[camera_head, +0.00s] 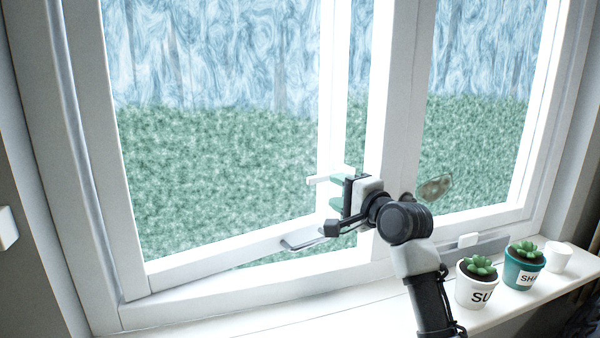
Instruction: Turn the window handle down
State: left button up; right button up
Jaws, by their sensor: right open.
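The white window handle (318,180) shows as a short bar lying roughly level at the inner upright of the left window sash (225,244). That sash stands ajar, its lower rail slanting away from the frame. My right gripper (340,188) is open, with one greenish finger near the handle's height and the other below it. The gripper body covers the handle's right end, so I cannot tell whether they touch. My left gripper is not in view.
The white sill (385,304) runs below the window. Potted succulents stand on it at the right, one in a white pot (477,291) and one in a teal pot (522,272), beside a small white cup (558,257).

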aim_at(323, 178)
jog(key=shift+w+a+r+p, duration=0.3)
jog(key=shift+w+r+p, duration=0.4)
jog(key=shift+p, duration=0.35)
jog(key=x, duration=0.2)
jog(key=p+x, duration=0.1)
jog(key=shift+w+a+f, duration=0.2)
jog(key=shift+w+a, duration=0.05)
jog(key=shift+a, duration=0.05)
jog(key=shift+x, duration=1.2)
jog(key=shift+w, duration=0.15)
jog(key=shift+w+a+f, duration=0.15)
jog(key=shift+w, duration=0.05)
jog(key=shift+c, duration=1.3)
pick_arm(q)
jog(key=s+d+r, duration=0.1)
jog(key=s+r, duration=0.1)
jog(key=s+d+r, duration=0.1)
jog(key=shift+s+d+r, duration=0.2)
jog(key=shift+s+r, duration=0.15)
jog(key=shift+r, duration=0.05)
pick_arm(e)
grip_shut()
